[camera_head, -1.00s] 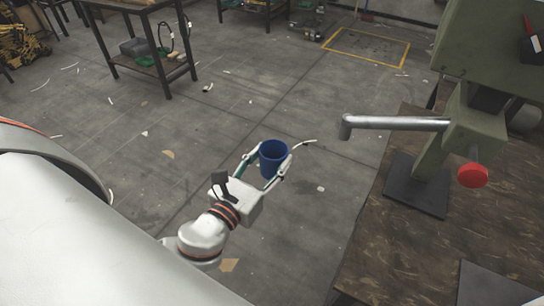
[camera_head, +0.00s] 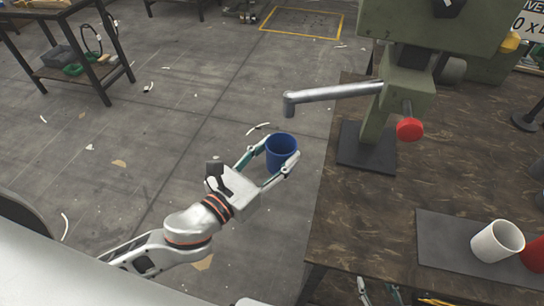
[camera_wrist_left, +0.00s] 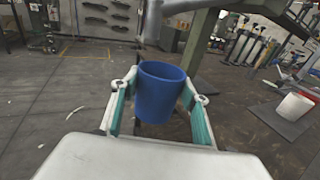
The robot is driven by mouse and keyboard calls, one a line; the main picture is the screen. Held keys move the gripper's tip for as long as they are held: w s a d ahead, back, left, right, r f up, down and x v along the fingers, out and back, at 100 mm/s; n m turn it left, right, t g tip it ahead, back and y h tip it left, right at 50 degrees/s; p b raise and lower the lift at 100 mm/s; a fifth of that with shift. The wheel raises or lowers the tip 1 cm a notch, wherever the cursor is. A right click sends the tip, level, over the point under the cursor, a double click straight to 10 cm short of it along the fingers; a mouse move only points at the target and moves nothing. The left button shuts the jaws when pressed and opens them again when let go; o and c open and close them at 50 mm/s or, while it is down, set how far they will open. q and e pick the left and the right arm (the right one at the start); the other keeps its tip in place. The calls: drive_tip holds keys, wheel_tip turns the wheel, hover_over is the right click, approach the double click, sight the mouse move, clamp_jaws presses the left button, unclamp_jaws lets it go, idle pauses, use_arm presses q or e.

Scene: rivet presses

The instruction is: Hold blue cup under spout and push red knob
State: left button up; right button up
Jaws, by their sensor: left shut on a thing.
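My left gripper (camera_head: 272,160) is shut on the blue cup (camera_head: 281,152), one finger on each side, and holds it upright off the table's edge. The cup also shows between the fingers in the left wrist view (camera_wrist_left: 158,95). The grey spout (camera_head: 335,93) reaches left from the green press, its bent tip above the cup in the picture; whether the tip is directly over the opening I cannot tell. The red knob (camera_head: 410,129) sits on the press's near side, untouched. Fingertips of my right gripper (camera_head: 379,292) show apart at the bottom edge, with nothing between them.
The press (camera_head: 408,75) stands on a brown workbench (camera_head: 345,225). A white cup (camera_head: 497,241) and a partly cut-off red cup (camera_head: 535,254) are on a dark mat (camera_head: 440,235) at right. A shelf table (camera_head: 85,75) stands far left.

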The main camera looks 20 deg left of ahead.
sight(283, 137)
use_arm(q)
drive_tip(key=shift+w+r, duration=0.2)
drive_tip(key=shift+w, duration=0.75)
drive_tip(key=shift+w+r, duration=0.15)
drive_tip(key=shift+w, duration=2.4)
